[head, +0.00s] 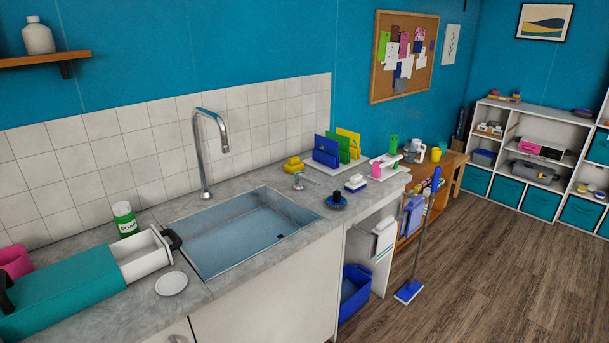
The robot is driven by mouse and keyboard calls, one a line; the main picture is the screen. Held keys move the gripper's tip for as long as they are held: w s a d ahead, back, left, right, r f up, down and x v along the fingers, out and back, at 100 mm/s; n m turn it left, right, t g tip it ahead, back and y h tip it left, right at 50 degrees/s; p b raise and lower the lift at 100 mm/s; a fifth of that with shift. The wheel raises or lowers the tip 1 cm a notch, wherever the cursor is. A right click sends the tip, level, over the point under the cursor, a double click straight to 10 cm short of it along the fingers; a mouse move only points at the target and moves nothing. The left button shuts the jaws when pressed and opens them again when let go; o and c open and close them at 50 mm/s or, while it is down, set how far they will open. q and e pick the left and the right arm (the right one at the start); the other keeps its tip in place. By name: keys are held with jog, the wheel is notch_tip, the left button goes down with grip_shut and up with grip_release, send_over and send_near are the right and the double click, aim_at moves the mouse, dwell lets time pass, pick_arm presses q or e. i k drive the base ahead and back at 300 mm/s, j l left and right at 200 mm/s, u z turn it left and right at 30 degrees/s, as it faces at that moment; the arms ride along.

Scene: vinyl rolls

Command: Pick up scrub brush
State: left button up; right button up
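A small round brush-like item (337,202), with a dark knob on top and a blue lower part, sits on the grey counter (250,262) just right of the sink. A white block with a dark underside (356,184) lies a little behind it and to the right. Either could be the scrub brush; their bristles are too small to make out. Both stand apart from other things, with nothing in front of them. Neither of my grippers shows in the head view.
The sink (240,232) with its tall tap (209,150) lies left of the brush-like item. A blue mop (409,291) stands at right; floor beyond is clear.

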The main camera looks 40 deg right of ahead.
aim_at(356, 184)
jog(key=z, duration=1.7)
